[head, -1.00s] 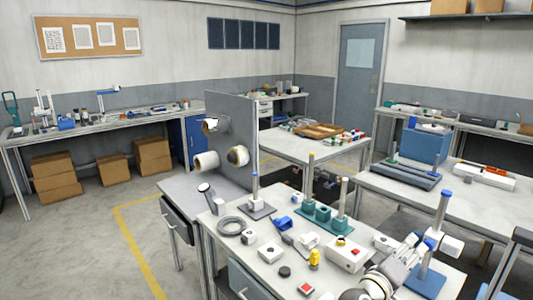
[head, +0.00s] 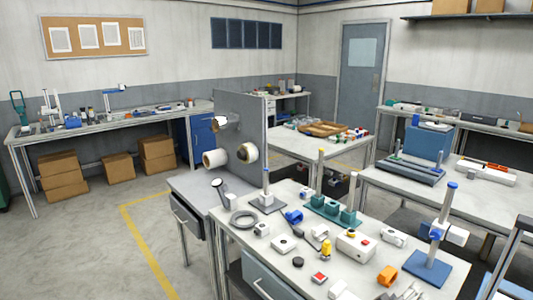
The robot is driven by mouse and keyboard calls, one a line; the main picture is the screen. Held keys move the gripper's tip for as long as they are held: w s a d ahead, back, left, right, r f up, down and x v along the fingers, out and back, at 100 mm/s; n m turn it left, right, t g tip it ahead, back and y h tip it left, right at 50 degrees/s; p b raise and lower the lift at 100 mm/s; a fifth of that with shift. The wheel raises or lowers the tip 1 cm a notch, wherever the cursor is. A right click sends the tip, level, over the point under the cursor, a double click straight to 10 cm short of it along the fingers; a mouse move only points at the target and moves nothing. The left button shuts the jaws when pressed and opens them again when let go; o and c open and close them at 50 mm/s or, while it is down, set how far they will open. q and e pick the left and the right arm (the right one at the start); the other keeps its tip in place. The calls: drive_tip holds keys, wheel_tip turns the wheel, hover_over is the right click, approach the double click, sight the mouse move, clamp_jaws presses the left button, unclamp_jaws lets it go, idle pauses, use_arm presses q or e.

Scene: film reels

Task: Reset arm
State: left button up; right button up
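The task names only my arm. In the head view, a small grey and white piece (head: 410,292) shows at the bottom edge, over the front of the near workbench (head: 310,275). It looks like the end of my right arm, but it is cut off, so its fingers cannot be made out. No held object shows there. My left gripper is not in view. An orange part (head: 387,276) lies on the bench just left of that piece.
A blue-based stand (head: 427,267) rises at the bench's right side. A white control box (head: 356,244), teal blocks (head: 330,205) and a grey ring (head: 244,219) sit on the bench. A grey upright panel (head: 240,120) carries several rolls. Open floor (head: 90,240) lies left.

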drive_tip(key=s+a+f+g+y, duration=0.3)
drive_tip(key=s+a+f+y, duration=0.15)
drive_tip(key=s+f, duration=0.75)
drive_tip(key=s+a+f+g+y, duration=0.1)
drive_tip(key=s+a+g+y, duration=0.2)
drive_tip(key=s, duration=0.6)
drive_tip(key=s+a+f+y, duration=0.1)
drive_tip(key=s+a+y, duration=0.4)
drive_tip(key=s, duration=0.4)
wheel_tip(320, 180, down, 30)
drive_tip(key=g+h+b, duration=0.2)
drive_tip(key=b, duration=0.3)
use_arm(q)
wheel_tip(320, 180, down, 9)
drive_tip(key=b, duration=0.3)
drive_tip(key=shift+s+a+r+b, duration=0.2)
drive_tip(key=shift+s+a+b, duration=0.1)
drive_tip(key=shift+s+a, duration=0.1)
use_arm(e)
drive_tip(key=s+d+f, duration=0.2)
drive_tip(key=s+f, duration=1.6)
drive_tip(key=f, duration=0.2)
drive_tip(key=shift+d+f+g, duration=0.25)
drive_tip(key=shift+g, duration=0.15)
